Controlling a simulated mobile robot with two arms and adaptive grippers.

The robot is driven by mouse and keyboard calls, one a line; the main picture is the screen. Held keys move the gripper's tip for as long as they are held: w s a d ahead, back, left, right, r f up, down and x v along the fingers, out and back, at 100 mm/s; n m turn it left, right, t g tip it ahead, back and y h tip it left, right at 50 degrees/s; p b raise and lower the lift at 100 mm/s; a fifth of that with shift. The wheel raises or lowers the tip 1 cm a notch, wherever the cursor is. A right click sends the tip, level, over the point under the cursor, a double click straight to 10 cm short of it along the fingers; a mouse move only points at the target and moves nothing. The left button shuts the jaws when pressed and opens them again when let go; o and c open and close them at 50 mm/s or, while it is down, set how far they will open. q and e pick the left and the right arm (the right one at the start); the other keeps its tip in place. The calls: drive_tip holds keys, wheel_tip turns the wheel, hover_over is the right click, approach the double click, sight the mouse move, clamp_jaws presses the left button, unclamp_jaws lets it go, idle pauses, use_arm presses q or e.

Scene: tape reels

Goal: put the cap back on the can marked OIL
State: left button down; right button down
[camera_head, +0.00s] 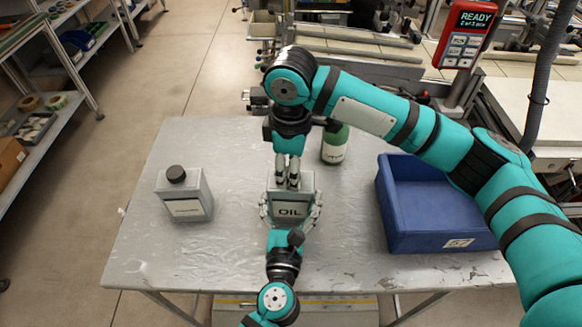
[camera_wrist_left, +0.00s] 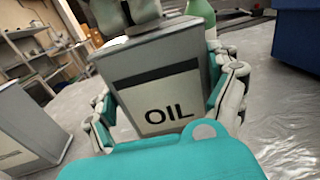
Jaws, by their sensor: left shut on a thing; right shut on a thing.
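The grey can marked OIL (camera_head: 291,211) stands at the middle of the metal table, its label facing me. It also fills the middle of the left wrist view (camera_wrist_left: 155,85). My left gripper (camera_head: 290,207) is shut around the can, with fingers along both sides. My right gripper (camera_head: 288,184) points down from above, its fingers shut right at the top of the can. The right fingertips also show at the top of the left wrist view (camera_wrist_left: 128,22). The cap is hidden between those fingers, so I cannot tell whether it is seated on the neck.
Another grey can (camera_head: 186,204) with a black cap (camera_head: 176,174) stands to the left. A green bottle (camera_head: 335,145) stands behind the OIL can, near my right wrist. A blue bin (camera_head: 440,241) sits at the right of the table (camera_head: 240,260). The front left is clear.

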drive_tip(key=c, duration=0.8)
unclamp_jaws()
drive_tip(key=shift+o, duration=0.2)
drive_tip(key=shift+r, duration=0.1)
use_arm(q)
unclamp_jaws()
use_arm(e)
wheel_tip(320, 180, up, 12)
use_arm(q)
drive_tip(key=s, duration=0.8)
drive_tip(key=s+a, duration=0.1)
drive_tip(key=s, duration=0.3)
